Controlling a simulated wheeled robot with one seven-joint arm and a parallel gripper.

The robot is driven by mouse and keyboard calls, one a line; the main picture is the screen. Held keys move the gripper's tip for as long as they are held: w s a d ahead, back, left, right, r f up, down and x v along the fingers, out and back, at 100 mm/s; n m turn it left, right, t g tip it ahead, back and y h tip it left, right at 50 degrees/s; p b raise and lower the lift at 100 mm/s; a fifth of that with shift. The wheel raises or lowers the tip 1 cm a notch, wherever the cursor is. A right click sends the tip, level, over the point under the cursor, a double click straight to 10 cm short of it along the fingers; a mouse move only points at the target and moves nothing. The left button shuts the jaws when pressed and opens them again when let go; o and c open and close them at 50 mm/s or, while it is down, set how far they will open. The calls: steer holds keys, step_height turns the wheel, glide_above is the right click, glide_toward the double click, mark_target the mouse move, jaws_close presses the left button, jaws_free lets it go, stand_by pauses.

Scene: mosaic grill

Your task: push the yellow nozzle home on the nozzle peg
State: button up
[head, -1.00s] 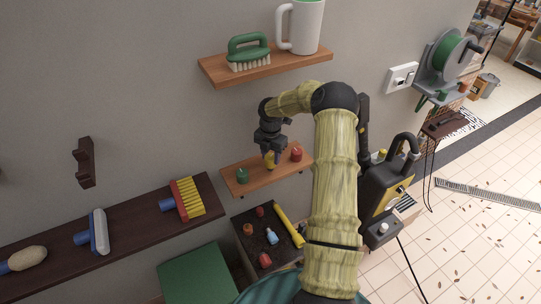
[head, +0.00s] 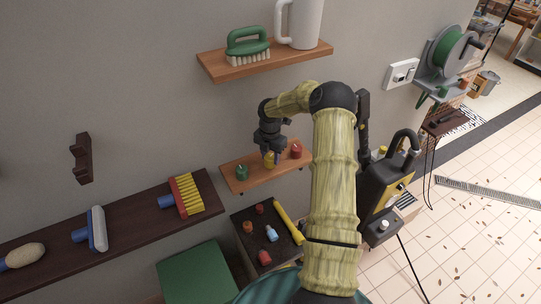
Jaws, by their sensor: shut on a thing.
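The yellow nozzle (head: 269,160) stands on the small wooden shelf (head: 250,178) between a green nozzle (head: 242,173) on the left and a red nozzle (head: 296,151) on the right. My gripper (head: 270,152) points down over the yellow nozzle and is shut on it. The nozzle's upper part is between the fingers. The peg under the yellow nozzle is hidden, so I cannot tell how far down the nozzle sits.
An upper shelf (head: 222,68) holds a green brush (head: 248,46) and a white mug (head: 304,22) above my gripper. A dark tray (head: 249,226) with several small parts lies below. A black and yellow machine (head: 386,196) stands to the right of my arm.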

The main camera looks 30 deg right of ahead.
mark_target(271, 157)
steer(key=shift+f, duration=0.25)
steer(key=o, duration=1.2)
steer(key=shift+r, duration=0.2)
step_height(271, 157, up, 7)
steer(key=b, duration=0.2)
steer(key=shift+w+r+b, duration=0.1)
steer(key=shift+b, duration=0.3)
steer(key=shift+s, duration=0.2)
steer(key=shift+w, duration=0.15)
